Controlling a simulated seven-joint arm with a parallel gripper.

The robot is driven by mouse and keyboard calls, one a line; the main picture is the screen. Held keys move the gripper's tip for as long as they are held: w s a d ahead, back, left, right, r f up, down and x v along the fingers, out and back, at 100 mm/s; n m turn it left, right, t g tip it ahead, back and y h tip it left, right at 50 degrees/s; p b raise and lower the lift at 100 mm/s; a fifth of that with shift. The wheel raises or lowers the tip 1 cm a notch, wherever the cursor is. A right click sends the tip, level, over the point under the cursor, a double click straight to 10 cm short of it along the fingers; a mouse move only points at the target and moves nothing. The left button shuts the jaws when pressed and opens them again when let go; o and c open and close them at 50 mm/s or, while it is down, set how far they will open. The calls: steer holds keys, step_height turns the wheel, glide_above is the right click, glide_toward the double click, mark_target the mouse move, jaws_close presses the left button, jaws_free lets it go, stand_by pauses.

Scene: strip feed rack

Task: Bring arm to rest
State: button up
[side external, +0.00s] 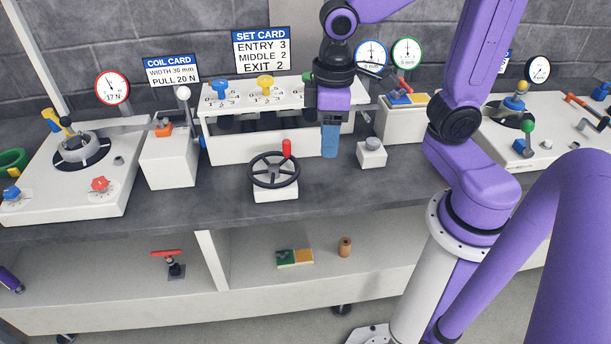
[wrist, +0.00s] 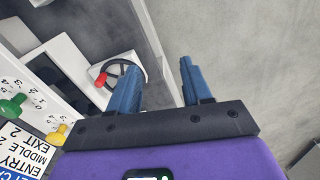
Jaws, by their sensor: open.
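My gripper (side external: 330,140) is in front of the right part of the white strip feed rack (side external: 225,150), pointing down with its blue fingers above the bench. In the wrist view my gripper (wrist: 162,85) has its two blue fingers apart with nothing between them. A handwheel (side external: 275,170) with a red knob stands to the left of the fingers, and it also shows in the wrist view (wrist: 125,77) just beyond the left finger. A small white block with a grey button (side external: 372,152) stands just right of the fingers.
A white box with a lever (side external: 170,160) and a coil unit (side external: 75,195) stand at the left. Another unit (side external: 530,150) is at the right. The lower shelf (side external: 120,285) holds a red-handled part (side external: 170,262), a green and yellow block (side external: 294,257) and a brown cylinder (side external: 345,247).

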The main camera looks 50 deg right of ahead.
steer(key=s+d+f+n, duration=0.1)
steer(key=s+n, duration=0.4)
steer(key=s, duration=0.6)
steer(key=shift+s+d+f+n, duration=0.15)
steer(key=shift+d+f+n, duration=0.15)
steer(key=shift+f, duration=0.15)
stand_by(2.8)
